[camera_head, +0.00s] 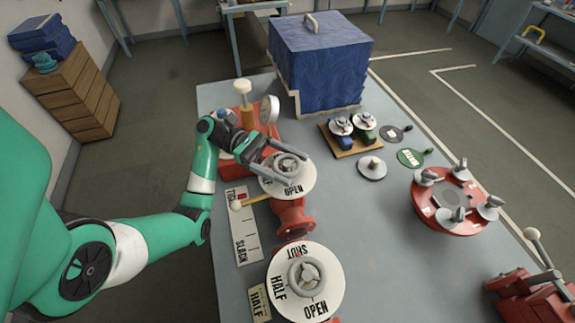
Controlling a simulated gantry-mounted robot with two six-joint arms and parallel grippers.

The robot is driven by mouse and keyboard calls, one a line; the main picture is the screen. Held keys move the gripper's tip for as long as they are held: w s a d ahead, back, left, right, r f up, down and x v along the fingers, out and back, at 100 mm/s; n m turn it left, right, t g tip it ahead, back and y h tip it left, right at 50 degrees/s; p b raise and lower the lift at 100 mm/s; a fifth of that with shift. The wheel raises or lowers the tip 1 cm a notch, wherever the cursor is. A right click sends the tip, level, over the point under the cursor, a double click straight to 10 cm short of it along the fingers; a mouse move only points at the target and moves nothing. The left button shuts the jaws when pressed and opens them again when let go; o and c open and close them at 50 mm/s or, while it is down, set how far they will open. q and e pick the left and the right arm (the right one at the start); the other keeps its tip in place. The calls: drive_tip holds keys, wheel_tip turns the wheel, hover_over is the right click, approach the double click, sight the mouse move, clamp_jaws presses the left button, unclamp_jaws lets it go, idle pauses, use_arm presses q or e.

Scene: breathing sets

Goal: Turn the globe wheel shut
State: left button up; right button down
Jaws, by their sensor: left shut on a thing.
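A grey handwheel (291,161) sits over a round white dial (292,189) on a red valve body (293,218) near the middle of the bench. OPEN shows at the dial's near edge; my gripper hides much of the rest. My left gripper (284,168) reaches in from the left, its fingers shut on this handwheel. A second grey handwheel (307,280) stands nearer, over a larger white dial (335,268) marked SHUT, HALF and OPEN. I cannot tell from any label which is the globe wheel. My right gripper is not in view.
A blue covered box (320,65) stands at the back. Two small valves on a wooden board (356,148), a grey disc (372,168) and a red round flange (447,218) stand to the right. A TAUT/SLACK strip (243,230) lies left. The bench (385,260) is clear at centre right.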

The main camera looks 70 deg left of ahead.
sight(287, 165)
use_arm(q)
drive_tip(key=o, duration=1.2)
drive_tip(key=shift+c, duration=0.2)
drive_tip(key=shift+r, duration=0.1)
drive_tip(key=shift+r, duration=0.3)
drive_tip(key=r, duration=0.3)
drive_tip(key=shift+s+d, duration=0.15)
drive_tip(key=shift+d, duration=0.05)
drive_tip(key=s+d+r+p, duration=0.2)
drive_tip(key=s+d+r, duration=0.7)
drive_tip(key=d, duration=0.1)
drive_tip(key=shift+r, duration=0.15)
drive_tip(key=shift+d, duration=0.1)
